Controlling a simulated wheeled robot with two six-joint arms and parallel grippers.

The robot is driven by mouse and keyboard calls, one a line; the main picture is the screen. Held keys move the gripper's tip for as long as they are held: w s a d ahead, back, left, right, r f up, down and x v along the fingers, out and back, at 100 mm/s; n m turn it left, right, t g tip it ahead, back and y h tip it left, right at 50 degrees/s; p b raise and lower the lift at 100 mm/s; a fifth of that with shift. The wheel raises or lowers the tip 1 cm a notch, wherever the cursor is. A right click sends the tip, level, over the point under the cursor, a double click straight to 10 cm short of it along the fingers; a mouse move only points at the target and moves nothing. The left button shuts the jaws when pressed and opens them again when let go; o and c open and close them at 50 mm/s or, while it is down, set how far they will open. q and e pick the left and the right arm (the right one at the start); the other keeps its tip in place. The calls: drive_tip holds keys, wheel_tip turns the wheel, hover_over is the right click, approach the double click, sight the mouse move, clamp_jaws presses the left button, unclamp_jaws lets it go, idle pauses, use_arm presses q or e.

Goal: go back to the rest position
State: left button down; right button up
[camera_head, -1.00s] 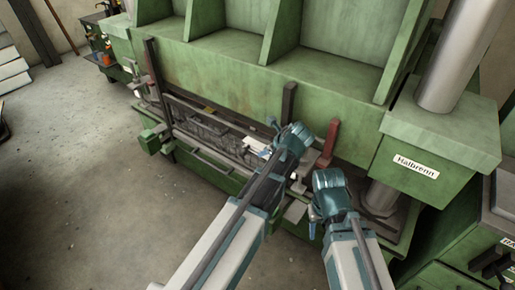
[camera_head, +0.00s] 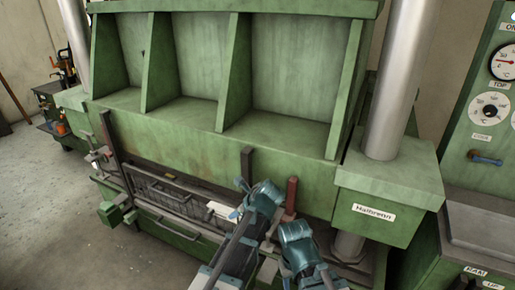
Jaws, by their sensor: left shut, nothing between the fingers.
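My left gripper (camera_head: 241,185) shows at the end of the left arm, in front of the green press (camera_head: 260,135). It is shut and empty, near the press's lower opening. My right arm (camera_head: 300,250) is beside it on the right. Its wrist shows, but its fingers are hidden or too small to tell. A pale, light-coloured piece (camera_head: 221,211) lies at the opening just left of my left gripper.
A dark upright bar (camera_head: 247,163) and a red upright bar (camera_head: 291,195) stand close to my grippers. A control cabinet with gauges (camera_head: 492,105) stands at the right. Open concrete floor (camera_head: 40,200) lies at the left.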

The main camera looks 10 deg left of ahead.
use_arm(q)
drive_tip(key=s+a+f+n+g+h, duration=0.1)
drive_tip(key=s+f+n+g+h, duration=0.15)
drive_tip(key=s+n, duration=0.75)
drive_tip(key=s+a+f+n+g+h, duration=0.15)
drive_tip(key=s+n+h, duration=0.3)
drive_tip(key=n, duration=0.95)
drive_tip(key=s+d+r+m+p, duration=0.1)
drive_tip(key=s+d+p, duration=0.1)
drive_tip(key=d, duration=0.3)
drive_tip(key=s+d+r+m+y+p, duration=0.1)
drive_tip(key=s+d+r+m+p, duration=0.1)
drive_tip(key=s+d, duration=0.2)
drive_tip(key=shift+s+d+r+m+y, duration=0.15)
drive_tip(key=shift+d+r+m+y, duration=0.15)
drive_tip(key=shift+d, duration=0.9)
